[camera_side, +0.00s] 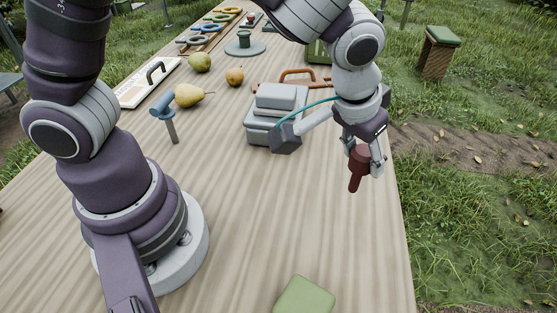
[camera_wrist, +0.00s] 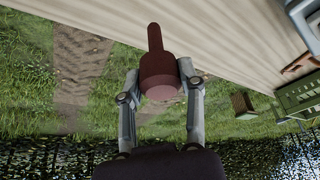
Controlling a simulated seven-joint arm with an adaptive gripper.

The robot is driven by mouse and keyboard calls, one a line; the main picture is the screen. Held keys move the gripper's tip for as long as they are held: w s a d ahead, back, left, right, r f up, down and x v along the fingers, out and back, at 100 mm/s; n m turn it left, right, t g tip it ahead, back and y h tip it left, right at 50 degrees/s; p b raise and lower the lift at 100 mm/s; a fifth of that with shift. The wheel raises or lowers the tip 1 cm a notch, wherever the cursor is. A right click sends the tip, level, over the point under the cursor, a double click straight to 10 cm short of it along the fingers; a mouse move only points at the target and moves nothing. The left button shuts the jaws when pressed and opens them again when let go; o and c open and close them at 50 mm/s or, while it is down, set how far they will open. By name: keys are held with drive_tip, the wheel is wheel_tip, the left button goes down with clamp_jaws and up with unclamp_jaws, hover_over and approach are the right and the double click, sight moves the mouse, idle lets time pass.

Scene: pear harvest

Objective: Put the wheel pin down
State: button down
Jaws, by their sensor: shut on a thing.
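The wheel pin (camera_side: 357,169) is a dark red piece with a thick head and a narrower shaft. My gripper (camera_side: 363,152) is shut on its thick head and holds it near the table's right edge, with the shaft pointing down and slightly left. In the wrist view the pin (camera_wrist: 158,66) sits between the two fingers of my gripper (camera_wrist: 159,88), its shaft pointing away from the palm. The gap between the shaft's tip and the table is hard to judge.
A wooden table (camera_side: 235,215) is clear in front and left of the pin. A green pad (camera_side: 304,297) lies at the front. A grey box (camera_side: 262,128), a blue-headed peg (camera_side: 166,113) and several pears stand farther back. Grass lies beyond the right edge.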

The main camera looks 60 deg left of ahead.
drive_tip(key=d+f, duration=0.1)
drive_tip(key=f, duration=0.1)
drive_tip(key=d+f, duration=0.1)
drive_tip(key=f, duration=0.2)
drive_tip(key=d+f, duration=0.1)
drive_tip(key=f, duration=0.1)
drive_tip(key=shift+w+d+f, duration=0.1)
drive_tip(key=shift+d+f, duration=0.1)
drive_tip(key=shift+d, duration=0.1)
drive_tip(key=shift+f, duration=0.15)
drive_tip(key=c, duration=0.7)
unclamp_jaws()
